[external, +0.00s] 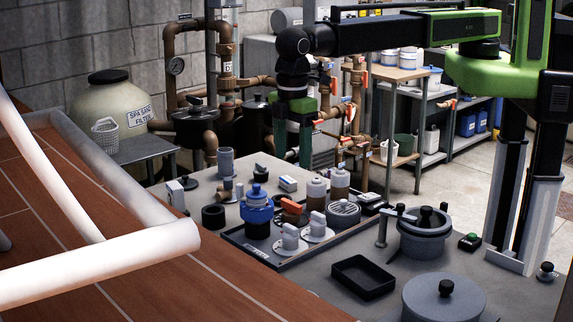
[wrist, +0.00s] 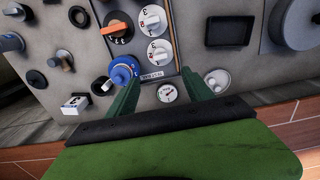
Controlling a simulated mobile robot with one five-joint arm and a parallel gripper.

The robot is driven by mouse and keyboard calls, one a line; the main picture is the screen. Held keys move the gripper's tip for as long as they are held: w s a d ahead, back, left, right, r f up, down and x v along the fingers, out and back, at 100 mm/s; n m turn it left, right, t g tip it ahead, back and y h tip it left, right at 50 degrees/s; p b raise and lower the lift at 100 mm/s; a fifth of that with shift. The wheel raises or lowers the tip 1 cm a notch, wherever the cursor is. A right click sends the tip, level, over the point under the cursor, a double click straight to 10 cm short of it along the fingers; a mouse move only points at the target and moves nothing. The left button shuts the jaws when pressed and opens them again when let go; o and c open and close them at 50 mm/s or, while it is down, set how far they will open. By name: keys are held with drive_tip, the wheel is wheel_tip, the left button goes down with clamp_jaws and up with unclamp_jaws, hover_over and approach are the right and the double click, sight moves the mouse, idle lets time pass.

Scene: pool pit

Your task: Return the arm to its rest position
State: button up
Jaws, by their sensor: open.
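My gripper (external: 292,158) hangs down from the end of my arm in the external view, above the back part of the grey bench. Its two green fingers are apart with nothing between them. The arm reaches out level to the left from its green mount at the right. In the wrist view my gripper (wrist: 160,80) also shows open and empty. Its fingers point toward the bench top, with the blue fitting (wrist: 123,68) near the left finger and a round gauge (wrist: 167,92) seen between them.
Below stands a black tray (external: 262,256) with a blue fitting (external: 257,212), an orange-handled valve (external: 291,211) and grey knobs. A lidded grey pot (external: 424,236) and an empty black tray (external: 362,277) are nearer. Copper pipes (external: 170,100) rise behind. A white rail (external: 110,262) crosses at left.

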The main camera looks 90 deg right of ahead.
drive_tip(key=w+d+f+m+b, duration=0.2)
drive_tip(key=w+d+f+b, duration=0.2)
drive_tip(key=w+d, duration=0.6)
drive_tip(key=d+f+m+b, duration=0.2)
drive_tip(key=d+f+b, duration=0.1)
drive_tip(key=d, duration=0.9)
drive_tip(key=d+f+m+b, duration=0.1)
drive_tip(key=d+f+b, duration=0.2)
drive_tip(key=d, duration=0.8)
drive_tip(key=s+d+f+m+b, duration=0.1)
drive_tip(key=s+d, duration=0.1)
drive_tip(key=d, duration=0.5)
drive_tip(key=s+d+f+m+b, duration=0.1)
drive_tip(key=d+f+b, duration=0.1)
drive_tip(key=d, duration=0.5)
drive_tip(key=s+d+f+m+b, duration=0.2)
drive_tip(key=s+d, duration=0.9)
drive_tip(key=s, duration=0.3)
drive_tip(key=shift+s+d, duration=0.25)
drive_tip(key=shift+d, duration=0.1)
drive_tip(key=shift+f, duration=0.1)
